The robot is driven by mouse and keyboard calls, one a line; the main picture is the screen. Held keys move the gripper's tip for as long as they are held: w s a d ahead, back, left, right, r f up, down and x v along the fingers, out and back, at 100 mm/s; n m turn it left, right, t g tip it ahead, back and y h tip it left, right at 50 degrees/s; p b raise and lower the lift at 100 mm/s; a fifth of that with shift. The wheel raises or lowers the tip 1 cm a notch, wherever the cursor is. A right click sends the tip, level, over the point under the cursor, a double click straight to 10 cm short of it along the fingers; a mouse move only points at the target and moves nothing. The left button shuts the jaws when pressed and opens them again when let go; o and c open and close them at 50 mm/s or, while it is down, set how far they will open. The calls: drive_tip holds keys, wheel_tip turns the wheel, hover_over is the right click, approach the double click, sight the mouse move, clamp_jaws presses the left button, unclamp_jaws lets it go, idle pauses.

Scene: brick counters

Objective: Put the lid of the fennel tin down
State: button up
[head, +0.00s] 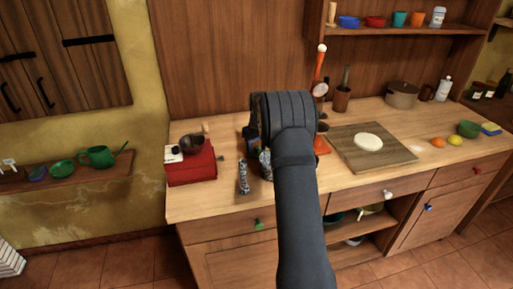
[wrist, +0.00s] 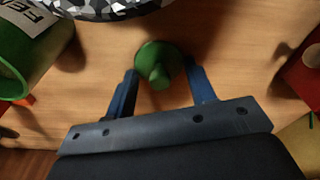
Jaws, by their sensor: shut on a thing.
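The lid (wrist: 158,66) is small, round and green, with a knob on it. It sits between the two blue fingers of my gripper (wrist: 162,72) in the wrist view, and the gripper is shut on it. Wooden counter shows behind the lid; I cannot tell whether the lid touches it. The fennel tin (wrist: 38,32) is green with a white label, partly cut off at the left of the wrist view, apart from the lid. In the head view my arm hides the gripper, the lid and probably the tin.
A black-and-white patterned thing (wrist: 95,8) is at the top of the wrist view, close beyond the lid. A red thing (wrist: 303,75) is at the right edge. In the head view a red box (head: 192,170) stands left of my arm, and a board (head: 400,155) lies right.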

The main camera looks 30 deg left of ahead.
sight(256, 146)
drive_tip(key=o, duration=0.9)
drive_tip(key=shift+f, duration=0.15)
drive_tip(key=shift+o, duration=0.2)
wheel_tip(256, 146, up, 12)
drive_tip(key=d, duration=0.1)
drive_tip(key=shift+s+d, duration=0.15)
drive_tip(key=shift+s, duration=0.15)
drive_tip(key=f, duration=0.4)
drive_tip(key=a+f, duration=0.1)
drive_tip(key=f, duration=0.7)
drive_tip(key=shift+w+a+f, duration=0.15)
drive_tip(key=shift+w, duration=0.15)
wheel_tip(256, 146, up, 4)
drive_tip(key=shift+f, duration=0.2)
drive_tip(key=shift+r, duration=0.4)
